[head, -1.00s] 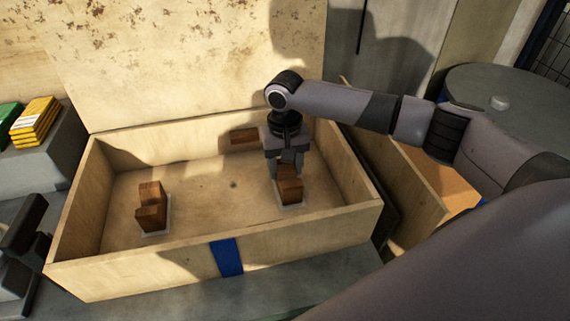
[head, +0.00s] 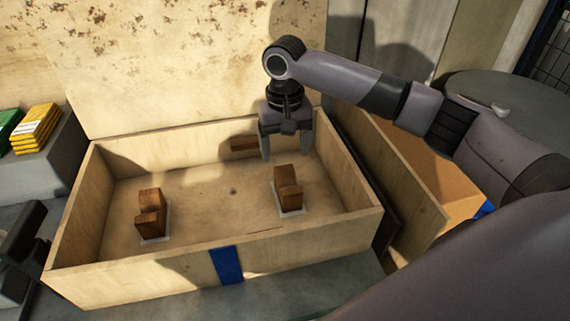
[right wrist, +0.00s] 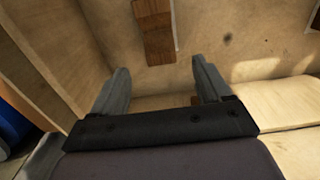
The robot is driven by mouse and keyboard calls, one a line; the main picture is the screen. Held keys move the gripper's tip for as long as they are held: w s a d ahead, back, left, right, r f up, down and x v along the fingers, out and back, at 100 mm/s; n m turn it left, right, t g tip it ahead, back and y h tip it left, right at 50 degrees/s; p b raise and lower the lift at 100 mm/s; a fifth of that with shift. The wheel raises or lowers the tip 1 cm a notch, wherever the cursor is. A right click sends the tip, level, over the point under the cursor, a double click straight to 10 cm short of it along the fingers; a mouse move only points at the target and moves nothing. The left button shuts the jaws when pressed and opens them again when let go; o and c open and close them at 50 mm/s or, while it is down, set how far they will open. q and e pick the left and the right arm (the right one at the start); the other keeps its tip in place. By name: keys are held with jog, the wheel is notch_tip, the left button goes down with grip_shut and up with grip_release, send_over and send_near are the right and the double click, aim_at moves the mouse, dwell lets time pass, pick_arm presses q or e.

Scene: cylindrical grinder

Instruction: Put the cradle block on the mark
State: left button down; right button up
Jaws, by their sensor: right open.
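The right cradle block (head: 288,187), brown wood with a stepped top, stands upright on a white square mark (head: 292,213) in the right part of the open wooden box. A similar block (head: 150,212) stands on another white mark (head: 154,240) at the left. My right gripper (head: 287,154) is open and empty, pointing down above and behind the right block, apart from it. In the right wrist view, the open fingers (right wrist: 160,68) point toward the block (right wrist: 154,30), which shows beyond them, partly cut off by the top edge.
The box's front wall (head: 300,238) bears a blue strip (head: 226,264). A brown rectangular piece (head: 245,143) shows by the back wall. Yellow packs (head: 36,127) lie on a grey block at the left. The floor between the two blocks is clear.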

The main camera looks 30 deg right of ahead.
aim_at(285, 172)
jog(key=shift+r, duration=2.25)
